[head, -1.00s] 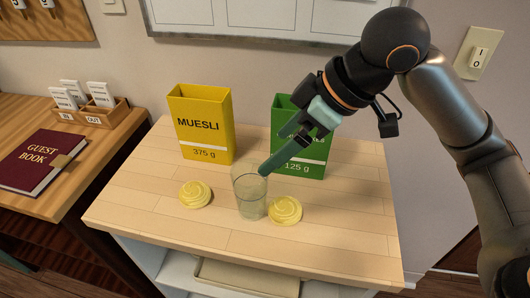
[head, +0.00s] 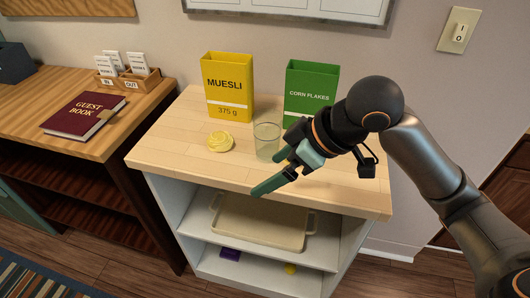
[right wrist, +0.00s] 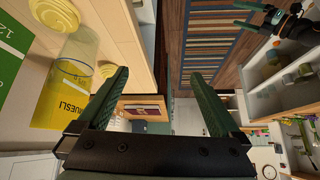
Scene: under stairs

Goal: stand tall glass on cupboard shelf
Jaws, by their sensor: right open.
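The tall clear glass (head: 266,142) stands upright on the wooden top of the white cupboard (head: 160,168); it also shows in the right wrist view (right wrist: 78,47). My right gripper (head: 270,184) is open and empty. It hangs over the front part of the top, nearer the front edge than the glass and apart from it. Its fingers are spread in the right wrist view (right wrist: 160,88), with the glass outside them to the left. The cupboard's upper shelf (head: 194,222) is open at the front. My left gripper (right wrist: 252,16) shows small at upper right there, fingers apart.
A beige tray (head: 260,238) takes up most of the upper shelf. A yellow swirled bun (head: 220,141) lies left of the glass; another is mostly hidden by my gripper. Muesli (head: 228,88) and corn flakes (head: 311,85) boxes stand behind. A purple item (head: 230,254) lies below.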

